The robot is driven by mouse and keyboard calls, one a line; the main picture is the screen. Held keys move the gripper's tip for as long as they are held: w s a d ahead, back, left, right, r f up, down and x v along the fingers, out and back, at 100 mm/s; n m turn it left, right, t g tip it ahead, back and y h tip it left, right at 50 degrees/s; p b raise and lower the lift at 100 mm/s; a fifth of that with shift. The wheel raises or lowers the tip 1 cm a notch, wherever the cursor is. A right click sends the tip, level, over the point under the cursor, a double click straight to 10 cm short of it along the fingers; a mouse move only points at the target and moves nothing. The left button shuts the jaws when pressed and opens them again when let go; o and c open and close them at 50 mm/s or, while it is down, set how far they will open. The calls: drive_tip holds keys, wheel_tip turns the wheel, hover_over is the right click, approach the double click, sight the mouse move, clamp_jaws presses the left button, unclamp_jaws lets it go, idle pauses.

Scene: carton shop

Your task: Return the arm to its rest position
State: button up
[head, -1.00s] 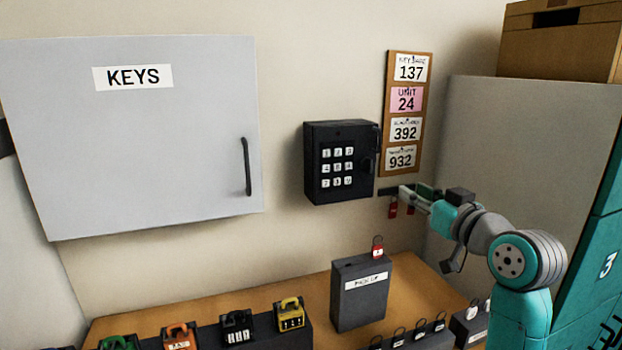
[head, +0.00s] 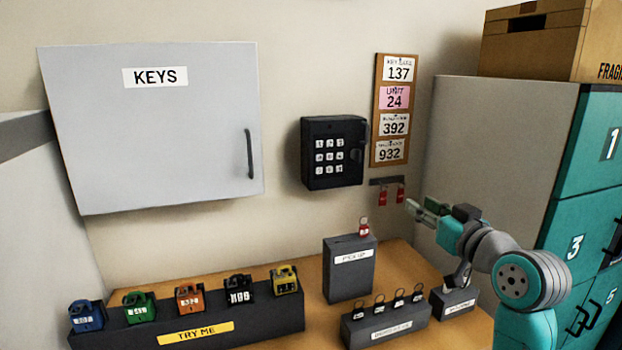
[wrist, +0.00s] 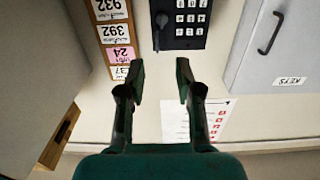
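My gripper (head: 414,208) is at the right in the head view, at the end of my teal and grey arm. It is in the air, to the right of two red tags hanging on a small dark rack (head: 387,181). In the wrist view my gripper (wrist: 161,72) has its two fingers apart, with nothing between them. The wall and the black keypad box (wrist: 180,24) lie beyond the fingertips, and this view is upside down.
The keypad box (head: 333,152) and number board (head: 391,110) are on the wall. A grey pick-up box (head: 349,280) with a red tag on top stands on the wooden table. Several padlocks line the TRY ME stand (head: 268,322). Teal lockers (head: 585,165) stand right of my arm.

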drive_tip(key=s+f+m+h, duration=0.1)
drive_tip(key=s+f+m, duration=0.15)
drive_tip(key=f, duration=0.75)
drive_tip(key=s+f+m+h, duration=0.15)
drive_tip(key=s+f, duration=0.25)
drive_tip(key=f, duration=0.6)
drive_tip(key=s+a+f+h, duration=0.2)
drive_tip(key=s+f, duration=1)
drive_tip(key=f, duration=0.2)
drive_tip(key=s+f+m+g, duration=0.1)
drive_tip(key=s+f, duration=0.4)
drive_tip(key=s, duration=0.6)
drive_tip(key=s+a+r+n+g, duration=0.1)
drive_tip(key=s+r, duration=0.1)
drive_tip(key=s, duration=2.3)
drive_tip(key=shift+s+a+n+h, duration=0.15)
drive_tip(key=shift+a+n+h, duration=0.15)
drive_tip(key=shift+a+h, duration=0.05)
